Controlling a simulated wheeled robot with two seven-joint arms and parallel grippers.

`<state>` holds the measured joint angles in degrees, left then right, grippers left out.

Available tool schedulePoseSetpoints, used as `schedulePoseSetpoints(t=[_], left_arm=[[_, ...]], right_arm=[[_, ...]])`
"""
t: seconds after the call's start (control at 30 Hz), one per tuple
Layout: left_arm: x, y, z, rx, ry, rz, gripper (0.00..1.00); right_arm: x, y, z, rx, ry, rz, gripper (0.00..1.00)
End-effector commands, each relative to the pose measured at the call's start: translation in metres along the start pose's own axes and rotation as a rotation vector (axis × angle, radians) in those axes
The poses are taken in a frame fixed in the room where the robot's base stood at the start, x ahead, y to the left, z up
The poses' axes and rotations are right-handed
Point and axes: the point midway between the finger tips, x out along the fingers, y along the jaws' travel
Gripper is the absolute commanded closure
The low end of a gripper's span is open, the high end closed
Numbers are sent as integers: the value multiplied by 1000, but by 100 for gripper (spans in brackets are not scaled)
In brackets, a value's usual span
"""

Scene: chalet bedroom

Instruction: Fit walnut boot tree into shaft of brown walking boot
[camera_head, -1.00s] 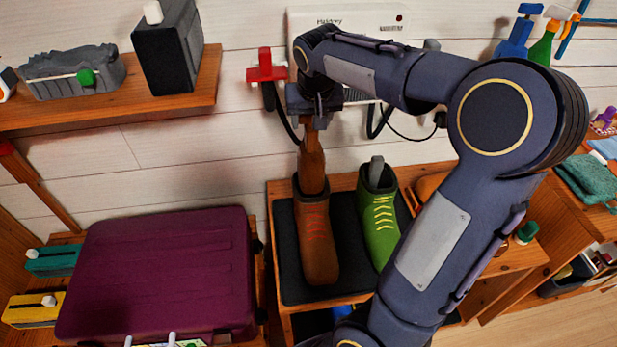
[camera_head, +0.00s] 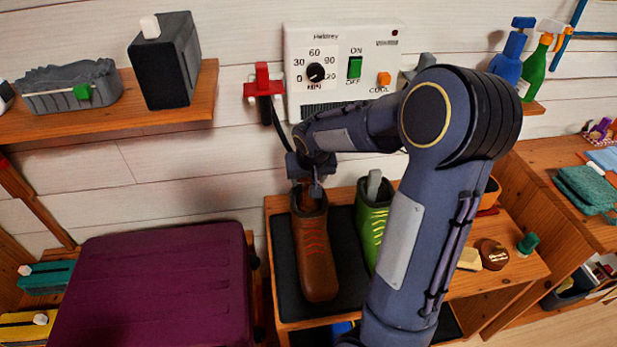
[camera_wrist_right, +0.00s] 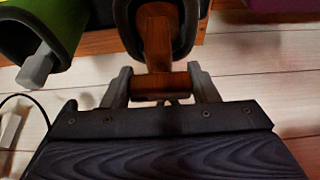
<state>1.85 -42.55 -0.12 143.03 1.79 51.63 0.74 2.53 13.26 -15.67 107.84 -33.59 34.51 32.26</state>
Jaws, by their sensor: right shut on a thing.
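The brown walking boot (camera_head: 316,262) stands upright on a dark mat, its opening toward the wall. My right gripper (camera_head: 309,188) is directly above that opening. In the right wrist view, the gripper (camera_wrist_right: 160,86) is shut on the crosswise handle of the walnut boot tree (camera_wrist_right: 158,42). The tree's stem runs into the boot's dark-rimmed shaft (camera_wrist_right: 122,22), with the handle outside the rim. How deep its lower end sits is hidden inside the boot. My left gripper is not in view.
A green boot (camera_head: 367,228) with a grey insert stands close right of the brown one; my right arm partly covers it. The dark mat (camera_head: 283,265) lies on a wooden bench. A purple case (camera_head: 150,285) is at left. A white control box (camera_head: 340,65) hangs behind.

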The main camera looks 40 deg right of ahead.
Motion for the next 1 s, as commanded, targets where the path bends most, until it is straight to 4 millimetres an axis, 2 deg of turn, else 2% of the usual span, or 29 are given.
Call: schedulePoseSetpoints(t=[0.2, 0.23, 0.37, 0.4, 0.77, 0.87, 1.0], left_arm=[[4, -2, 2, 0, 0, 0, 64], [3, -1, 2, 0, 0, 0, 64], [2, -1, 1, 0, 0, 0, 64], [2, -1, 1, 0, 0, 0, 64], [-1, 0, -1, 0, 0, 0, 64], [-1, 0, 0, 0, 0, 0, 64], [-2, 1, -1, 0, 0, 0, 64]], right_arm=[[3, 0, 1, 0, 2, -1, 94], [3, 0, 1, 0, 0, 0, 43], [2, 0, 1, 0, 0, 0, 26], [2, 0, 1, -1, 0, 0, 24], [-5, 0, -1, 0, 2, -1, 24], [-19, -1, -2, 0, 5, -3, 24], [-50, -1, -2, -1, 7, -4, 24]])
